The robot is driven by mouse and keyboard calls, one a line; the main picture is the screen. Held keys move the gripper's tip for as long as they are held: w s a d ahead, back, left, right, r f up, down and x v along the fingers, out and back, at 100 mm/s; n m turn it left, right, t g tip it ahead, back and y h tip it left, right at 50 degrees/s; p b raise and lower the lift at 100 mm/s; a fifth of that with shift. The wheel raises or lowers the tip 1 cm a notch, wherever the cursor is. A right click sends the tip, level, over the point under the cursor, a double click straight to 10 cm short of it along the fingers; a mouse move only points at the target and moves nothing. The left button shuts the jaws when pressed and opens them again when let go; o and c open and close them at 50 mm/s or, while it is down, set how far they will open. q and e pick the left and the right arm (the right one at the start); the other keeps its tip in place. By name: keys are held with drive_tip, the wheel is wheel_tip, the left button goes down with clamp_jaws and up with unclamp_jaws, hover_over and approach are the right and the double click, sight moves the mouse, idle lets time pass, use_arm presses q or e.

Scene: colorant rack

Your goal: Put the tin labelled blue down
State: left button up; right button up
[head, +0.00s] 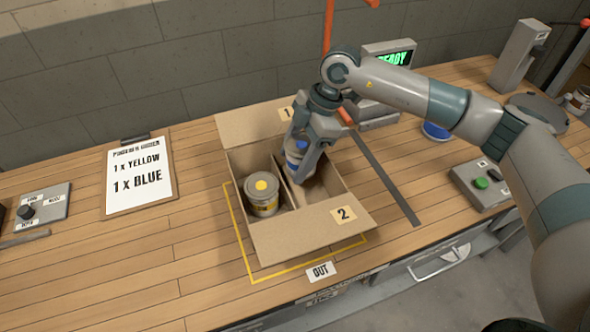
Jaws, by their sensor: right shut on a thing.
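My right gripper (300,163) points down into the right compartment of an open cardboard box (300,238). It is shut on a tin with blue on it, the blue tin (294,155), whose lower part is hard to see behind the fingers and the divider. I cannot tell whether the tin touches the box floor. A tin with a yellow dot on its lid, the yellow tin (262,196), stands upright in the left compartment. My left gripper is not in view.
The box stands inside a yellow outline (246,252) by the OUT label (320,271). A clipboard (139,176) reads 1 x yellow, 1 x blue. A READY screen (392,58) stands behind. A green-button box (480,182) is at right.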

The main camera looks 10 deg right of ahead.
drive_tip(key=shift+f, duration=0.75)
wheel_tip(320, 180, down, 4)
drive_tip(key=shift+r+p, duration=0.25)
drive_tip(key=shift+p, duration=0.35)
drive_tip(key=shift+f, duration=0.5)
drive_tip(key=shift+f, duration=0.1)
drive_tip(key=o, duration=1.3)
